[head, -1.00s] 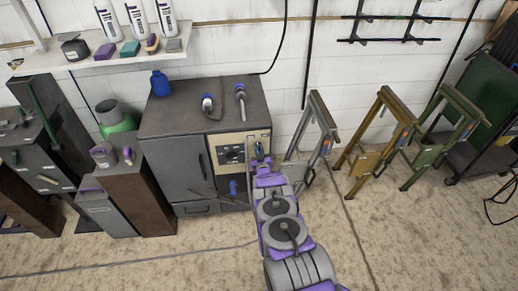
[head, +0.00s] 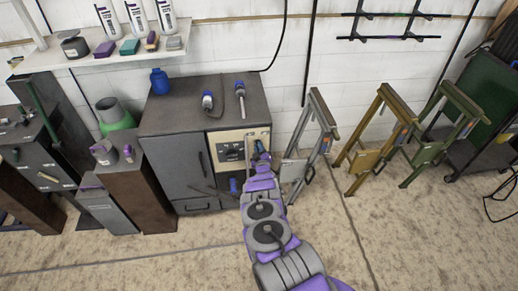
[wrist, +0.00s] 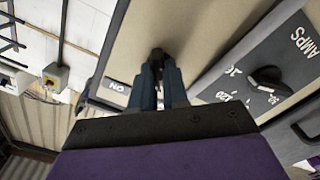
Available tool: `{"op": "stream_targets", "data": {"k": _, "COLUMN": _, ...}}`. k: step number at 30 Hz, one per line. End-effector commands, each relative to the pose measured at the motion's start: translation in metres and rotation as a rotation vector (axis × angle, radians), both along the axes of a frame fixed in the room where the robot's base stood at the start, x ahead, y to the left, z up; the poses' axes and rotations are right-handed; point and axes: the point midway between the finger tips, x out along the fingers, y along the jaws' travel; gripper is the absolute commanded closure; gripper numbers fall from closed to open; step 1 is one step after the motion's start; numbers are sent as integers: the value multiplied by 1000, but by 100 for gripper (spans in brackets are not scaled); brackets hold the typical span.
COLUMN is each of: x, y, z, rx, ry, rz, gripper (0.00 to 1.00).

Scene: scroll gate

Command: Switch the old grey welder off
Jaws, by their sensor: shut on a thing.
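The old grey welder (head: 174,167) is a grey cabinet against the white wall, with a beige control panel (head: 228,139) on its front right. My gripper (head: 261,153) is at the right part of that panel. In the wrist view, my gripper (wrist: 160,75) has its blue-grey fingers closed on a small dark switch lever (wrist: 157,53) standing out from the panel. A label (wrist: 119,86) beside the fingers reads "NO" in this picture, perhaps "ON" upside down. A black AMPS knob (wrist: 269,80) sits on a dark plate to the right. The fingers hide most of the lever.
Folding stands (head: 375,140) lean to the right of the welder. Boxes (head: 130,190) stand close on its left, under a shelf (head: 100,58). The floor in front is open.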

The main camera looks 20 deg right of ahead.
Motion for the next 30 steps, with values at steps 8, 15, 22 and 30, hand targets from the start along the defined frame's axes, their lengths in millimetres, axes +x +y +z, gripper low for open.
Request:
{"op": "stream_targets", "data": {"k": 8, "x": -1, "y": 2, "z": -3, "rx": -1, "ry": 7, "rz": 3, "gripper": 100}}
{"op": "stream_targets", "data": {"k": 15, "x": -1, "y": 1, "z": -2, "rx": 0, "ry": 4, "rz": 2, "gripper": 66}}
{"op": "stream_targets", "data": {"k": 22, "x": -1, "y": 1, "z": -1, "rx": 1, "ry": 2, "rz": 1, "gripper": 60}}
{"op": "stream_targets", "data": {"k": 30, "x": -9, "y": 2, "z": 0, "rx": 1, "ry": 5, "rz": 0, "gripper": 60}}
